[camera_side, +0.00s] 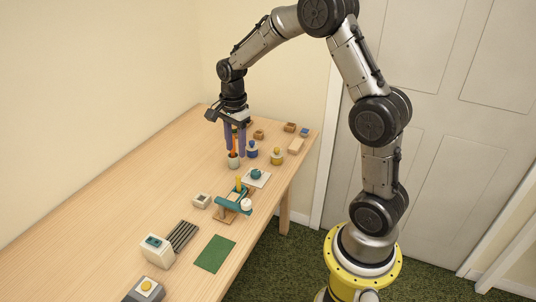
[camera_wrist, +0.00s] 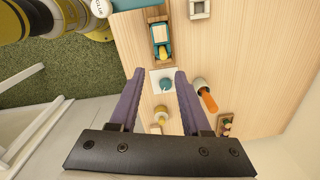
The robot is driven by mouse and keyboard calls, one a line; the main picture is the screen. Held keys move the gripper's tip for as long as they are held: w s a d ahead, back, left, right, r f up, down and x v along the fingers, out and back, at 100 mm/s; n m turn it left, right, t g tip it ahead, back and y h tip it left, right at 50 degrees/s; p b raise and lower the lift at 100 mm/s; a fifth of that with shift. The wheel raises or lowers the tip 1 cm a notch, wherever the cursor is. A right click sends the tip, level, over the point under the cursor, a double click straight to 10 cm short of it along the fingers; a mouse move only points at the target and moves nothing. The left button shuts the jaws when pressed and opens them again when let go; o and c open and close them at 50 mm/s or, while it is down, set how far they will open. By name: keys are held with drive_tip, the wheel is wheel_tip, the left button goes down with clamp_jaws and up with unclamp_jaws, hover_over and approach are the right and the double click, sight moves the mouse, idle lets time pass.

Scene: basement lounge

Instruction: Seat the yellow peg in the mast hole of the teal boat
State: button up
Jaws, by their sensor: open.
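The teal boat (camera_side: 235,204) rests on a wooden cradle (camera_side: 224,216) near the table's right edge in the side view. It also shows at the top of the wrist view (camera_wrist: 160,32). The yellow peg (camera_side: 238,184) stands roughly upright at the boat's far end; it shows in the wrist view (camera_wrist: 163,53) too. Its lower end is hidden, so I cannot tell how deep it sits. My gripper (camera_side: 235,153) is open and empty, farther along the table, away from the boat. Its purple fingers (camera_wrist: 160,78) point down, with nothing between them.
A pale cup with an orange item (camera_side: 233,161) stands beneath my gripper. A teal pot (camera_side: 256,174) sits on a white tile. A grey-white block (camera_side: 202,201), dark rack (camera_side: 183,236) and green mat (camera_side: 215,254) lie nearer.

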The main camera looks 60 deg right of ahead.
drive_tip(key=s+a+r+n+t, duration=0.1)
drive_tip(key=s+a+r+n, duration=0.35)
drive_tip(key=r, duration=0.25)
drive_tip(key=s+a+r+n+t, duration=0.2)
drive_tip(key=s+a+n, duration=0.2)
drive_tip(key=s+n, duration=0.4)
drive_tip(key=s+a+r+n+t, duration=0.2)
drive_tip(key=s+a+r+n, duration=0.1)
drive_tip(key=s+n, duration=0.5)
drive_tip(key=s+a, duration=0.1)
drive_tip(key=s, duration=0.1)
drive_tip(key=shift+s+a+r, duration=0.15)
drive_tip(key=shift+s+r, duration=0.15)
drive_tip(key=shift+r, duration=0.05)
